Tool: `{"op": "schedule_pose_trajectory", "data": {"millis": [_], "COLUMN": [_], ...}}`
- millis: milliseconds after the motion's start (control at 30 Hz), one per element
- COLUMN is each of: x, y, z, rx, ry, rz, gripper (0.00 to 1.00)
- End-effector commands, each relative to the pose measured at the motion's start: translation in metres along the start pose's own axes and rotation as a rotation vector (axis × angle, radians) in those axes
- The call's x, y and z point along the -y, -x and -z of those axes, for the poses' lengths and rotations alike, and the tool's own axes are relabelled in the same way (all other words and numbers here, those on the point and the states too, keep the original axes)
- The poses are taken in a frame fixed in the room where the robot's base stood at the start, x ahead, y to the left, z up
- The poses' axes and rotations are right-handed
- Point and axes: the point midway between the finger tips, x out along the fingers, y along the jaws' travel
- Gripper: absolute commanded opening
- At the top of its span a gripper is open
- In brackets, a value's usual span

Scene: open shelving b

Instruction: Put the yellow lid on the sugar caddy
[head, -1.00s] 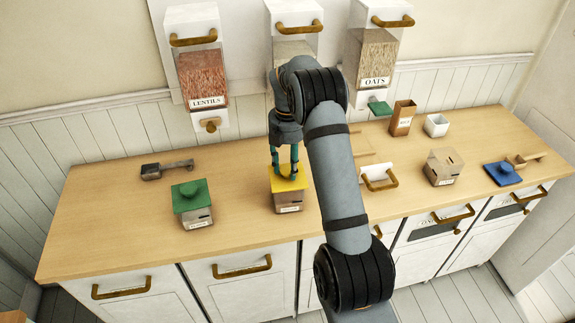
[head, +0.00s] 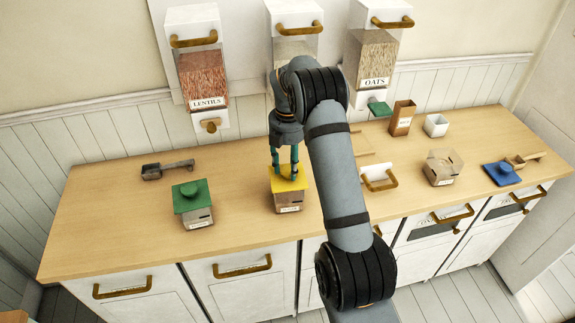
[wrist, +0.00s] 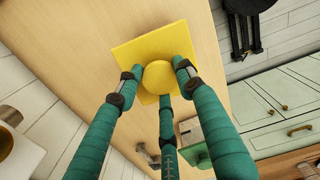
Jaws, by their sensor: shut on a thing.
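The yellow lid (head: 289,184) is a flat square plate with a round knob; its knob and top fill the middle of the wrist view (wrist: 128,52). My gripper (head: 286,174) has teal fingers closed around the knob, also seen in the wrist view (wrist: 160,84). A small wooden caddy (head: 287,203) with a white label is directly under the lid on the counter. The label is too small to read. The lid looks level and covers the caddy's top; whether it is fully seated I cannot tell. In the wrist view the lid hides the caddy.
A caddy with a green lid (head: 191,197) stands to the left, with a dark scoop (head: 167,170) behind it. Another wooden caddy (head: 441,167) and a blue lid (head: 501,173) are to the right. Wall dispensers (head: 203,80) hang behind. The counter's left end is clear.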

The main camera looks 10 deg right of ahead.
Motion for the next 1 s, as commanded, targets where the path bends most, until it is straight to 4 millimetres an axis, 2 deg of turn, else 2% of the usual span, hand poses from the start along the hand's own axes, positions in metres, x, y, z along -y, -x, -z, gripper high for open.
{"op": "schedule_pose_trajectory", "data": {"millis": [1000], "x": [-0.0003], "y": [-0.0071], "z": [0.0002], "rx": [0.000], "ry": [0.001], "rz": [-0.001], "gripper": [0.00]}}
